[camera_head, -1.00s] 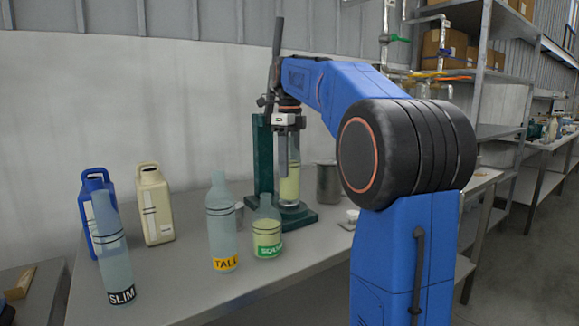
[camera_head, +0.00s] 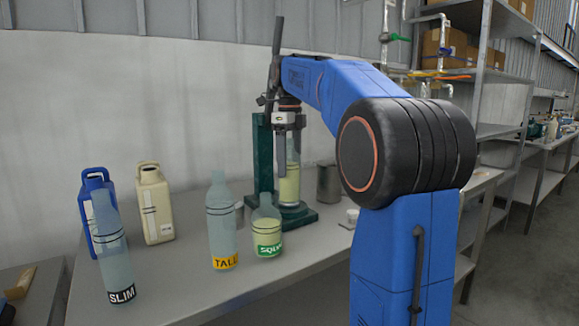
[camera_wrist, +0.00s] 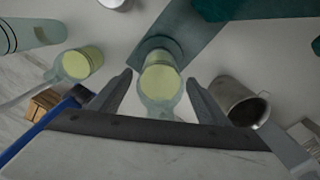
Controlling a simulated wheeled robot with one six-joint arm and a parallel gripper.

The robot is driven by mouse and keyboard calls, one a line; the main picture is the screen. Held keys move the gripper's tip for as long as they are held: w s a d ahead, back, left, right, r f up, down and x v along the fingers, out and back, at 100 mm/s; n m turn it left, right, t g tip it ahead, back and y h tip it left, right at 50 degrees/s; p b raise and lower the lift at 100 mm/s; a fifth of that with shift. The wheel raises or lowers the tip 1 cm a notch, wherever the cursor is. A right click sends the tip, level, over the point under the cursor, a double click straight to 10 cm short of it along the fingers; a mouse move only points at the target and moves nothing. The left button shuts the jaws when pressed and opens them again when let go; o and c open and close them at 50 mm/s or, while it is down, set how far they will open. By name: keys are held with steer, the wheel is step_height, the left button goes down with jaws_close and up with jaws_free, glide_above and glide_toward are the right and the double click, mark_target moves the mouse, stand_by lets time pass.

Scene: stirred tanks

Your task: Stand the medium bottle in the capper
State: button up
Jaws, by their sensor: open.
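A clear bottle (camera_head: 290,185) with pale yellow-green liquid stands upright on the base of the green capper (camera_head: 263,155). Its label is not readable, but the other bottles carry different names, so I take it as the medium bottle. It also shows in the wrist view (camera_wrist: 160,82), over the capper's green base plate (camera_wrist: 185,30). My gripper (camera_head: 289,150) is at the bottle's upper part, below the capper's dark lever. In the wrist view my gripper (camera_wrist: 160,79) is open, one finger on each side of the bottle. My fingers partly hide the bottle's neck in the head view.
The squat bottle (camera_head: 267,232) stands close in front of the capper, with the tall bottle (camera_head: 221,225) and slim bottle (camera_head: 110,255) further left. Blue (camera_head: 90,190) and cream (camera_head: 154,205) jugs stand behind. A metal beaker (camera_head: 328,184) is just right of the capper.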

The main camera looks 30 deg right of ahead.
mark_target(290, 139)
step_height(290, 139, up, 7)
steer(key=shift+f, duration=0.15)
stand_by(0.7)
